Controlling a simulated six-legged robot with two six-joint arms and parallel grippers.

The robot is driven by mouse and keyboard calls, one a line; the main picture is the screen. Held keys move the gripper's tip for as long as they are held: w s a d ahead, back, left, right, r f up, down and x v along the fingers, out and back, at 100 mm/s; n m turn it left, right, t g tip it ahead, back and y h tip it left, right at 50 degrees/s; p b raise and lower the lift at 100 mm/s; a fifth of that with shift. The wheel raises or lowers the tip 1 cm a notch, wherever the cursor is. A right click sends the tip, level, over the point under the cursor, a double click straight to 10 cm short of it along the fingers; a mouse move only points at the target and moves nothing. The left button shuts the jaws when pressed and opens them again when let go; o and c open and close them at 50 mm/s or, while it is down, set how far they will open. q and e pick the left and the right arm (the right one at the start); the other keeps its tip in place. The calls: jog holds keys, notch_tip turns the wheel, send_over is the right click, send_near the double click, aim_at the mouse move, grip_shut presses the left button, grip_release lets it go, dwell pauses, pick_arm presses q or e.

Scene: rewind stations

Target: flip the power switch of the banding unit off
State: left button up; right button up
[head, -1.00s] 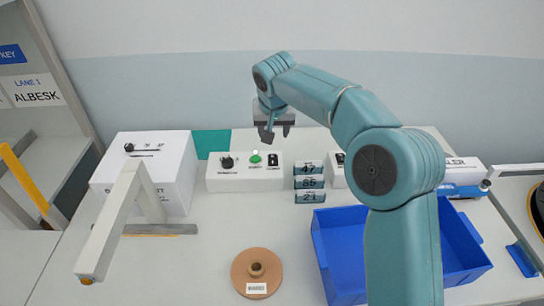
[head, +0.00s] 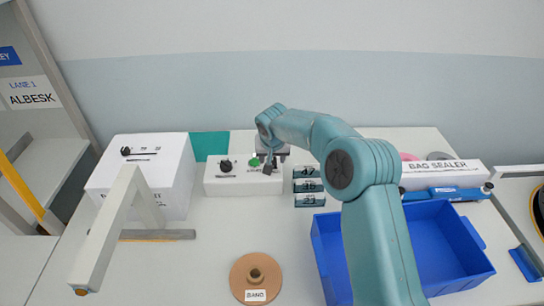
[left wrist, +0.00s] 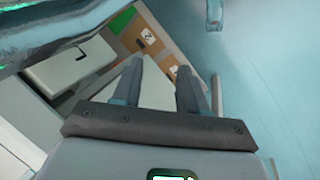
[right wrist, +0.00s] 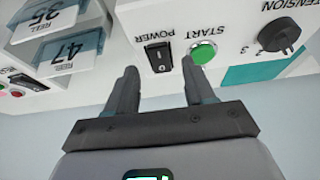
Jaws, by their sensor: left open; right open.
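The control box (head: 215,184) of the banding unit is white and low, on the table left of centre. In the right wrist view, upside down, its front shows a black rocker power switch (right wrist: 158,57), a round green START button (right wrist: 203,52) and a black TENSION knob (right wrist: 280,35). My right gripper (right wrist: 158,76) is open and empty, its fingertips close to the panel around the switch; contact cannot be told. In the head view the right gripper (head: 270,163) covers the switch end of the box. My left gripper (left wrist: 172,72) is open and empty, away from the panel.
Reel labels (head: 308,186) stand just right of the box. A white slotted box (head: 175,185) with a pale arm (head: 108,230) stands left. A blue bin (head: 440,240), a bag sealer (head: 440,175) and a brown band reel (head: 256,272) share the table.

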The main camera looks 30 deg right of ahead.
aim_at(272, 162)
jog(key=x, duration=0.3)
jog(key=shift+w+d+r, duration=0.1)
jog(key=shift+w+d, duration=0.05)
jog(key=shift+r, duration=0.2)
jog(key=shift+c, duration=0.3)
jog(key=shift+f, duration=0.15)
grip_shut()
jog(key=shift+p, duration=0.35)
jog(key=p, duration=0.2)
jog(key=r+g+p, duration=0.1)
jog(key=p, duration=0.1)
jog(key=shift+w+d+g+y+p, duration=0.1)
jog(key=shift+w+g+y+p, duration=0.1)
jog(key=shift+g+y+p, duration=0.15)
jog(key=shift+w+f, duration=0.1)
jog(key=shift+f, duration=0.05)
jog(key=shift+d+g+y+p, duration=0.1)
jog(key=shift+g+y+p, duration=0.15)
jog(key=shift+g+p, duration=0.4)
